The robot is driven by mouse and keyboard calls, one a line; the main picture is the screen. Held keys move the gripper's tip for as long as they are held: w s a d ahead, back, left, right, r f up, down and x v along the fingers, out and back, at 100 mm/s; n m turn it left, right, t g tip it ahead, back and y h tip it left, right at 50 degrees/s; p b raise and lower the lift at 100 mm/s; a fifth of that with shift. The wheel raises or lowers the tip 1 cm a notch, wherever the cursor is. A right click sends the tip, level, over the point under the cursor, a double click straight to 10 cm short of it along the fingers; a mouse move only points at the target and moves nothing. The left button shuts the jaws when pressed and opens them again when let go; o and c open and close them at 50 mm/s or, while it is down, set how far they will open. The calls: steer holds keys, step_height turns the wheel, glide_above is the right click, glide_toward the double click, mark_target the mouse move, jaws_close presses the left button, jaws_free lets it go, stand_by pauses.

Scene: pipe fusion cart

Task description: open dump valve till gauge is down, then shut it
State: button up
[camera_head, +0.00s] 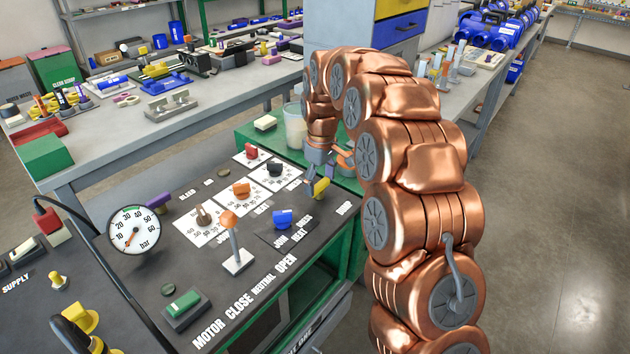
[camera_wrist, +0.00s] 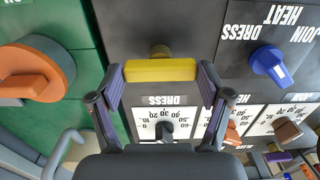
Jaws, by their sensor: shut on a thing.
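The dump valve is a yellow bar handle (camera_head: 320,188) on the right of the dark control panel, near the DUMP lettering. My gripper (camera_head: 322,172) reaches down to it from above. In the wrist view the yellow handle (camera_wrist: 160,70) lies crosswise between the two fingertips of my gripper (camera_wrist: 161,74), which is shut on its two ends. A round pressure gauge (camera_head: 134,229) marked bar stands at the panel's left, with a white face and a coloured band. Its needle is too small to read surely.
A lever with an orange knob (camera_head: 231,236) stands up mid-panel. A blue knob (camera_head: 282,218), an orange knob (camera_head: 241,190) and a black knob (camera_head: 275,170) are close to the handle. An orange handle (camera_wrist: 35,76) on green lies left of my gripper in the wrist view.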

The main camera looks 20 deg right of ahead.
mark_target(318, 184)
steer(key=o, duration=1)
steer(key=shift+w+a+r, duration=0.1)
steer(key=shift+a, duration=0.25)
steer(key=shift+o, duration=0.5)
steer(key=shift+d, duration=0.25)
step_height(318, 184, up, 12)
steer(key=shift+a, duration=0.1)
steer(key=s+r+m+p, duration=0.1)
steer(key=s+r+p, duration=0.15)
steer(key=s, duration=0.65)
steer(key=s+r+m+p, duration=0.2)
steer(key=s+r, duration=0.1)
steer(key=s, duration=0.6)
steer(key=s+f+m+g+p, duration=0.1)
steer(key=s+f+m+p, duration=0.1)
steer(key=s, duration=1)
steer(key=s+f+m+p, duration=0.1)
steer(key=s+m+p, duration=0.1)
steer(key=s, duration=1.1)
steer(key=shift+s+d+f+g+p, duration=0.3)
steer(key=shift+d+f+g+p, duration=0.05)
steer(key=shift+f+g+p, duration=0.1)
